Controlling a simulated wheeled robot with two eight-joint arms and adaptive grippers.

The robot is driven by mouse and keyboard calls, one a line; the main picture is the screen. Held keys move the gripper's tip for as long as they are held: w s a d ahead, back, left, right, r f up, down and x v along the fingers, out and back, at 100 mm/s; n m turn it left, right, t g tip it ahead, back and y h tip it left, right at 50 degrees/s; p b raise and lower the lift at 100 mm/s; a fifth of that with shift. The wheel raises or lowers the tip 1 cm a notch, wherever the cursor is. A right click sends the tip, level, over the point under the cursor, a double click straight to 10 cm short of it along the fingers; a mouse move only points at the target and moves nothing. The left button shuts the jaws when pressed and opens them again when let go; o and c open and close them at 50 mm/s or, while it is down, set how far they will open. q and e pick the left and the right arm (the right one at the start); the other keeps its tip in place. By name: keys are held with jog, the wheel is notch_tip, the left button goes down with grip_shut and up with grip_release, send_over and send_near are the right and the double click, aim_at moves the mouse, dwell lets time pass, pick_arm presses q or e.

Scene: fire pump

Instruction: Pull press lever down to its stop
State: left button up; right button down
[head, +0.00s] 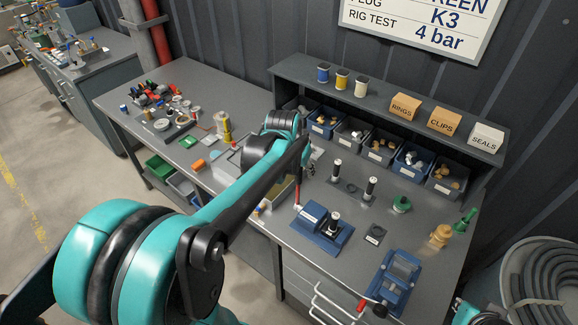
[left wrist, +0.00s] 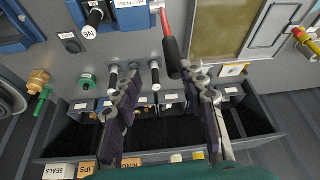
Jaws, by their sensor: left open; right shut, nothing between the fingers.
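The blue press (head: 312,217) stands on the bench, with a black-and-white cylinder (head: 334,217) at its right side. Its red lever (head: 298,194) rises steeply from the press's left side; in the head view its upper end is hidden by my left arm. In the left wrist view the lever's black grip (left wrist: 171,54) points in between the fingers, close to the right finger's tip; contact cannot be told. My left gripper (head: 309,160) is open around the grip's end and empty; it also shows in the left wrist view (left wrist: 160,82). My right gripper is not in view.
Black-and-white cylinders (head: 370,188) stand behind the press. A blue fixture (head: 398,275) is at the front right. Labelled bins (head: 352,135) line the back under a shelf. Bottles and small parts crowd the left bench.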

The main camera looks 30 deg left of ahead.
aim_at(300, 173)
pick_arm(q)
jog(key=shift+w+a+f, duration=0.1)
jog(key=shift+w+a, duration=0.15)
jog(key=shift+a, duration=0.25)
jog(key=shift+w+a, duration=0.25)
jog(key=shift+a, duration=0.2)
jog(key=b+x, duration=0.1)
jog(key=x, duration=0.7)
jog(key=shift+a, duration=0.1)
grip_shut()
